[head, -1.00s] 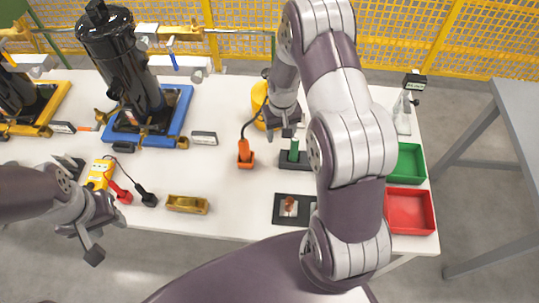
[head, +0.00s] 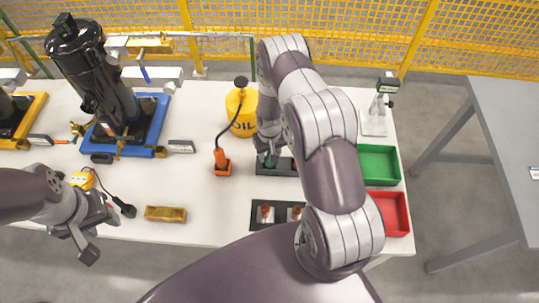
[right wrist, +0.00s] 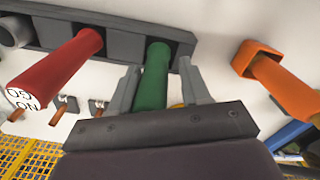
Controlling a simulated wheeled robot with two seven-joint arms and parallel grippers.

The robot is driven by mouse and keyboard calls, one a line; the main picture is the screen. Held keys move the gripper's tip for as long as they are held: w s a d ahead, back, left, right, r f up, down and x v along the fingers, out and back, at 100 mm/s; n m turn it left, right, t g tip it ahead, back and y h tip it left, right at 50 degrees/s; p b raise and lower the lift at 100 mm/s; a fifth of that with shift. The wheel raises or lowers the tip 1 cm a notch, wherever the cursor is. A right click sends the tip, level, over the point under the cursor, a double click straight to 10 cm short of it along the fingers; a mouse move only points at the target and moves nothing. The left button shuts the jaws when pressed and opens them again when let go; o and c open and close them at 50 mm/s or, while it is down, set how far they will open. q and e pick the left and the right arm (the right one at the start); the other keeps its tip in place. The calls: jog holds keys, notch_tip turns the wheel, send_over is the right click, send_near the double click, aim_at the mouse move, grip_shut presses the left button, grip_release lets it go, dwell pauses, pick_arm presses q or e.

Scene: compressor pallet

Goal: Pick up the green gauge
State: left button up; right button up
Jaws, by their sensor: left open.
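The green gauge (right wrist: 153,77) is a green cylinder standing in a dark holder (right wrist: 115,43). In the right wrist view, my right gripper (right wrist: 160,85) has one finger on each side of it, with a gap still showing, so it looks open around the gauge. In the head view the gauge (head: 269,161) is mostly hidden by my right gripper (head: 268,147), which is down at the holder (head: 283,168). A red gauge (right wrist: 60,70) stands in the same holder. My left gripper (head: 98,232) is open and empty over the table's front left edge.
An orange tool in an orange stand (head: 222,165) and a yellow oil can (head: 242,112) are close to the holder. A green bin (head: 379,163) and a red bin (head: 392,212) stand at the right. A brass tray (head: 166,214) and black compressor (head: 88,60) are at the left.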

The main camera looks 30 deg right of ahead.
jog(key=shift+a, duration=0.1)
grip_shut()
